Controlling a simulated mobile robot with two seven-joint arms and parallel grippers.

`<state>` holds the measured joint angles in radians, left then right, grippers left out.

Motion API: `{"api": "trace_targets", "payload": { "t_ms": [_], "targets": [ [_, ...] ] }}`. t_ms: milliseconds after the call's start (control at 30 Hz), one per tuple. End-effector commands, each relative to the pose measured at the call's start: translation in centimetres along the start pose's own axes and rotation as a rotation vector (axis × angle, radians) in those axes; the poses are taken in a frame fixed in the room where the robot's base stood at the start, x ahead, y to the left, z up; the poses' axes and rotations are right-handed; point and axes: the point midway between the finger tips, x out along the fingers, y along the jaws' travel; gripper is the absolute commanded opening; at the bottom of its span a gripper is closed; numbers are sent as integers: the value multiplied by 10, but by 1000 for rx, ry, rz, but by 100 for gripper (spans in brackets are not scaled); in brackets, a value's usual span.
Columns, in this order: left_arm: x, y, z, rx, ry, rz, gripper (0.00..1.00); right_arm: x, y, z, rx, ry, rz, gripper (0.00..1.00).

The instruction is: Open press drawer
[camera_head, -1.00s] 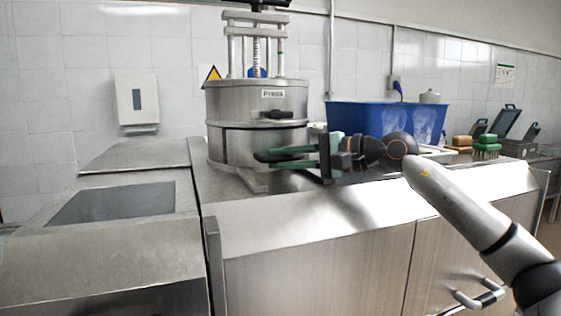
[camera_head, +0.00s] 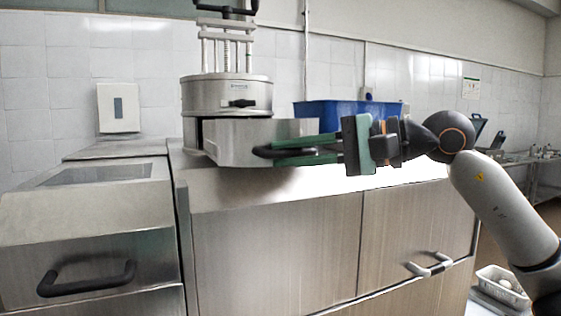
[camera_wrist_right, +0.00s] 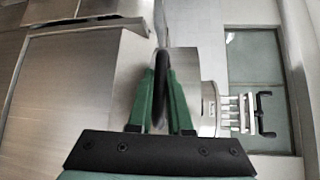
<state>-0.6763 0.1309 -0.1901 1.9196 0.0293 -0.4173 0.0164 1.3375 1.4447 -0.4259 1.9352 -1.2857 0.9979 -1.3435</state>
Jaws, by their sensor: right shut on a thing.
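The press (camera_head: 226,93) is a round steel drum with a screw frame on top, standing on the steel counter in the head view. It also shows at the right of the wrist view (camera_wrist_right: 207,105). Its drawer (camera_head: 240,142) is swung or pulled out from the lower drum, toward the front right. My right gripper (camera_head: 272,150) comes in from the right with green fingers shut on the black drawer handle (camera_head: 262,152). The handle shows between the fingers in the right wrist view (camera_wrist_right: 161,92). My left gripper is not in view.
A blue bin (camera_head: 340,109) stands on the counter behind my right gripper. Below are cabinet doors (camera_head: 275,250) and, at left, a unit with a black handle (camera_head: 86,280). A white perforated basket (camera_head: 503,286) is low at the right.

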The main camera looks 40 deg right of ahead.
Motion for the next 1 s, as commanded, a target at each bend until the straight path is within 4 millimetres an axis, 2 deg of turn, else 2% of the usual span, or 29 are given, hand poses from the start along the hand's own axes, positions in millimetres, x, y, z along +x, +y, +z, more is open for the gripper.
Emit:
{"api": "trace_targets", "payload": {
  "t_ms": [200,600,633,700,900,1000],
  "targets": [
    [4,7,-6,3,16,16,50,-10,5,11,2,-2,4,0],
    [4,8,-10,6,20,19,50,-11,6,14,1,-5,8,0],
    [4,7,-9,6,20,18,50,-11,6,14,1,-5,8,18],
    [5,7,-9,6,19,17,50,-11,6,14,0,-5,8,26],
    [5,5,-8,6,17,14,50,-11,4,13,0,-3,4,47],
    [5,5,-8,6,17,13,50,-12,4,12,1,-2,3,47]
  ]
}}
